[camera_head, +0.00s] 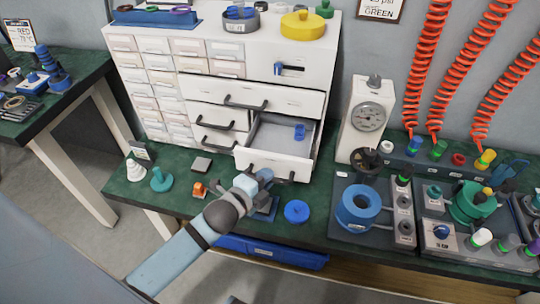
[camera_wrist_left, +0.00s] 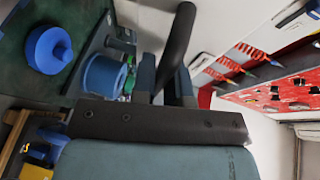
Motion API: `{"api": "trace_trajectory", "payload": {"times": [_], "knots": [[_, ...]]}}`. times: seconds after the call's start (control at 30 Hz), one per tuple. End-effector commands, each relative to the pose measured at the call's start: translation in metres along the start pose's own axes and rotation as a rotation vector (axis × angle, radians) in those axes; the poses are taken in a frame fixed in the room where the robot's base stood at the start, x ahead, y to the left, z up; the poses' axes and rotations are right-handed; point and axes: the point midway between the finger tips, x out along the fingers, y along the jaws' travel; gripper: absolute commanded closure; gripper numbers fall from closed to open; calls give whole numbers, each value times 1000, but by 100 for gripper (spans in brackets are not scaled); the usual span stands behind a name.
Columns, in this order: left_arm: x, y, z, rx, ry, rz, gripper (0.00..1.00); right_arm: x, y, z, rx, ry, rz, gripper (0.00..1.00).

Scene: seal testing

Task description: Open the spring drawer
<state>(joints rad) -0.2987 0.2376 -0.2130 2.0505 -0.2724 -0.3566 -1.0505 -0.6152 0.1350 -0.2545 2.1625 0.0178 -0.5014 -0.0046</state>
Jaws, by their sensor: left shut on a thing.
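The spring drawer (camera_head: 262,163) is the lower right drawer of the white cabinet. It is pulled out, and its grey inside shows with a small blue part (camera_head: 299,132) in it. No readable label confirms which drawer it is. My left gripper (camera_head: 264,181) is at the drawer's front, shut on its dark bar handle (camera_head: 290,176). In the left wrist view the handle (camera_wrist_left: 180,35) runs between the two fingers of the left gripper (camera_wrist_left: 164,80). The fingers partly hide the handle in the head view. My right gripper is not in view.
A blue disc (camera_head: 297,211) and a small orange part (camera_head: 198,190) lie on the green bench near my arm. A gauge stand (camera_head: 366,118) rises right of the cabinet. Fixtures with a blue ring (camera_head: 358,207) crowd the bench's right side.

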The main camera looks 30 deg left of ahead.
Motion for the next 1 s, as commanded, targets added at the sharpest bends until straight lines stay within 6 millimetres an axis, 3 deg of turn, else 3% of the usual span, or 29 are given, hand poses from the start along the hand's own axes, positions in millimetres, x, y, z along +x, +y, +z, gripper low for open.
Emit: {"api": "trace_trajectory", "payload": {"times": [0.23,0.67,0.7,0.8,1.0], "knots": [[-21,4,-8,-1,-1,1,100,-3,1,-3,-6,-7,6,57],[-24,6,-10,0,-1,0,100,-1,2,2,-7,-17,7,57],[-24,6,-10,0,-1,0,82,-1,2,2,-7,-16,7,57],[-24,6,-10,0,-1,0,62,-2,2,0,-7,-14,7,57],[-24,6,-10,0,-1,-1,62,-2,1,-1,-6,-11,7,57]]}}
